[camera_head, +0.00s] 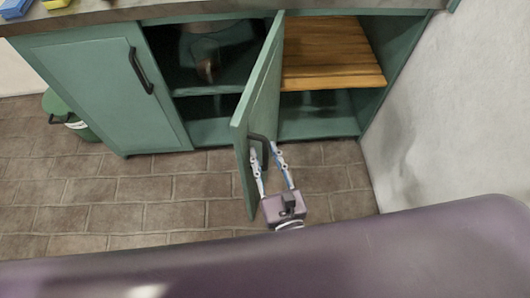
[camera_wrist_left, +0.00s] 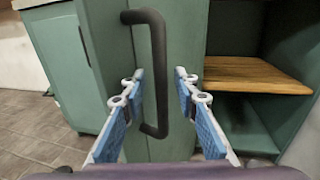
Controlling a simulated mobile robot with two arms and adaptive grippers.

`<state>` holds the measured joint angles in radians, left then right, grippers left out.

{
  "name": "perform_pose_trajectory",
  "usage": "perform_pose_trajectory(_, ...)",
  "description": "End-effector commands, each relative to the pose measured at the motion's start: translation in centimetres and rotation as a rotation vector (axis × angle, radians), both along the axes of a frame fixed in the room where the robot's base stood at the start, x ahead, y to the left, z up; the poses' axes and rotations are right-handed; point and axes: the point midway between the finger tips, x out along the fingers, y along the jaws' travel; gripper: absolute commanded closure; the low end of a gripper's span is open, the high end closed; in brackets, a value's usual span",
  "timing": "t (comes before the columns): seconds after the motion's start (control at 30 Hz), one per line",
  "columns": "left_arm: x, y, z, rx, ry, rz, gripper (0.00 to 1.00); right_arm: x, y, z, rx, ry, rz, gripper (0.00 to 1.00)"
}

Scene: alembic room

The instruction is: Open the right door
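The right door (camera_head: 262,95) of the green cabinet stands swung out toward me, and the shelves behind it show. It also shows in the left wrist view (camera_wrist_left: 176,32). Its dark bar handle (camera_wrist_left: 158,70) is upright near the door's free edge. My left gripper (camera_head: 266,150) is at this handle; its two blue-padded fingers (camera_wrist_left: 160,82) are spread, one on each side of the lower handle. Gaps show between the fingers and the bar in the left wrist view. My right gripper is in neither view.
The left door (camera_head: 105,85) is shut, with its own dark handle (camera_head: 140,70). A wooden board (camera_head: 330,55) lies on the right shelf. A green bin (camera_head: 75,120) stands at left. A white wall (camera_head: 440,110) bounds the right. The brick floor (camera_head: 120,205) in front is clear.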

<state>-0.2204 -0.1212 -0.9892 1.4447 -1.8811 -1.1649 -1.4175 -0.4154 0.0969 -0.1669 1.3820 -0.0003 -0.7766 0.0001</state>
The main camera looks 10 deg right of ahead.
Motion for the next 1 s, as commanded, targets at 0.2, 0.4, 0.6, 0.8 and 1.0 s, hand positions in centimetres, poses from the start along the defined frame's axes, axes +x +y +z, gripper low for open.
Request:
perform_pose_trajectory(0.2,0.0,0.0,0.1,-0.002,-0.002,0.0,0.72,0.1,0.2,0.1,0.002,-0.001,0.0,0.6)
perform_pose_trajectory(0.4,-2.2,-0.4,0.0,-0.002,0.001,-0.001,0.72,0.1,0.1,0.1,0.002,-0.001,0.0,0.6)
perform_pose_trajectory(0.6,-5.5,-0.9,0.0,-0.001,0.0,-0.001,0.72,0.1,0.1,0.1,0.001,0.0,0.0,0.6)
perform_pose_trajectory(0.8,-7.3,-1.1,0.1,0.0,-0.001,-0.001,0.72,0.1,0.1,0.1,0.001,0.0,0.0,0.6)
perform_pose_trajectory(1.0,-7.4,-1.1,0.1,-0.001,-0.002,0.0,0.72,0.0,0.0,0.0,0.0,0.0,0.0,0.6)
